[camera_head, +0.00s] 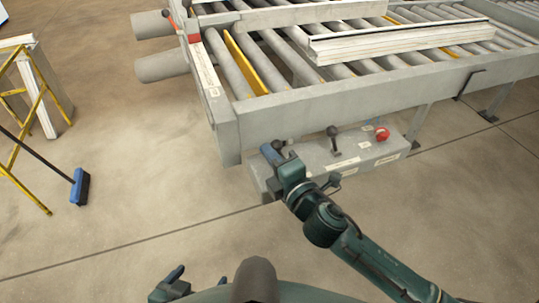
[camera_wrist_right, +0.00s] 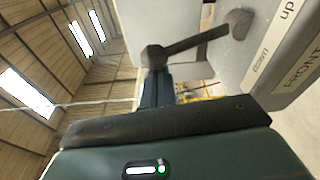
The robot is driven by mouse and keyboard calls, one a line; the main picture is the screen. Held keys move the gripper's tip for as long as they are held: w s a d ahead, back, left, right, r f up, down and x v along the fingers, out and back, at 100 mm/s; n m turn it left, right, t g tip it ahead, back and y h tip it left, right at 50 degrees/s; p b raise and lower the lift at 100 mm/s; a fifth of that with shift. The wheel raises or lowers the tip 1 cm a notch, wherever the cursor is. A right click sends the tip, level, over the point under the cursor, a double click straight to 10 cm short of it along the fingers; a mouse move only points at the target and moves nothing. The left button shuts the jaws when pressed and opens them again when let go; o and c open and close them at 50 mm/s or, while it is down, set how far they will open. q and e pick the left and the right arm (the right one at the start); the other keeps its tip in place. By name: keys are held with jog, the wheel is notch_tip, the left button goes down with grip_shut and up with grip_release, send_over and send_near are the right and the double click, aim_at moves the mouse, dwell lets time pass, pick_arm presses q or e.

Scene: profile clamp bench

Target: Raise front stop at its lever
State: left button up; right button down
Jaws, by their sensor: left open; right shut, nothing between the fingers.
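A grey control box (camera_head: 345,160) hangs below the front rail of the roller conveyor. It carries a dark lever (camera_head: 333,138) near its middle. In the right wrist view a lever (camera_wrist_right: 190,45) with a round knob runs from a pivot on the box, beside labels reading "RONT" and "up" in part. My right gripper (camera_head: 275,152) is at the left end of the box. Its shut fingers (camera_wrist_right: 156,88) are right by the lever's knob; whether they touch it I cannot tell. My left gripper (camera_head: 178,284) is open, low in the head view, away from the box. I cannot clearly identify the front stop.
A red button (camera_head: 382,134) sits at the right end of the box. Pale profiles (camera_head: 400,42) lie on the rollers. A yellow bar (camera_head: 245,62) shows between rollers. A broom (camera_head: 80,186) and a yellow stand (camera_head: 28,150) are at left. The floor between is clear.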

jog(key=shift+d, duration=0.1)
jog(key=shift+w+d+r+m+t, duration=0.1)
jog(key=shift+w+d+r+m, duration=0.1)
jog(key=shift+d+m, duration=0.4)
jog(key=shift+w+d+r+m+t, duration=0.15)
jog(key=shift+d+m, duration=0.2)
jog(key=shift+m, duration=0.45)
jog(key=shift+w+d+r+m+t, duration=0.1)
jog(key=shift+d+r+m, duration=0.1)
jog(key=shift+d+m, duration=0.4)
jog(key=shift+w+d+m, duration=0.2)
jog(key=shift+d+m, duration=0.3)
jog(key=shift+m, duration=0.35)
jog(key=shift+w+d+m, duration=0.2)
jog(key=shift+d+m, duration=0.3)
jog(key=shift+m, duration=0.35)
jog(key=shift+r, duration=0.1)
